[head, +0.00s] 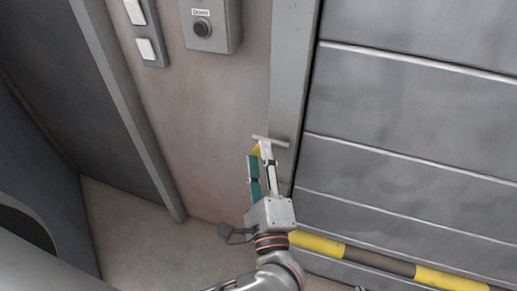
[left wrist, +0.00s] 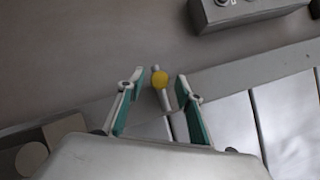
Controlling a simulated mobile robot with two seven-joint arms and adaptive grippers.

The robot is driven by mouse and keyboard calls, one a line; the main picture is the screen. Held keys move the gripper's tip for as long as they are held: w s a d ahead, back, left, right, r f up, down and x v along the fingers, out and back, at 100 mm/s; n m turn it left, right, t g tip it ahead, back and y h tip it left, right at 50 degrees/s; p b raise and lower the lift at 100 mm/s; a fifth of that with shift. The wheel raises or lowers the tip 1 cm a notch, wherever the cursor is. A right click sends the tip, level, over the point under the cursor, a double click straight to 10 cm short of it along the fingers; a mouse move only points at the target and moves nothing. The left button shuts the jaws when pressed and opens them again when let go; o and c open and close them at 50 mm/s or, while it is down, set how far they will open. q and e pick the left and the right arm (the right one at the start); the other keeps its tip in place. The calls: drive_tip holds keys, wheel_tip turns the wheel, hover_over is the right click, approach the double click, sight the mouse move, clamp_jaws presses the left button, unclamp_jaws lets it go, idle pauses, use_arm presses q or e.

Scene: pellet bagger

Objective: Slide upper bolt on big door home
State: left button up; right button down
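The big door (head: 410,120) is a grey panelled door at the right of the head view. A bolt (head: 270,141) shows as a short pale bar at the frame post left of the door. Gaps show on both sides of the knob, and the fingers look open. My right gripper is not in view.
A grey control box (head: 211,24) labelled Down is on the wall above, with a switch plate (head: 146,32) left of it. A yellow and black striped bar (head: 385,262) crosses low on the door. Bare floor (head: 140,240) lies at the lower left.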

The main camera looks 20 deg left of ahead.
use_arm(q)
drive_tip(key=shift+x, duration=1.15)
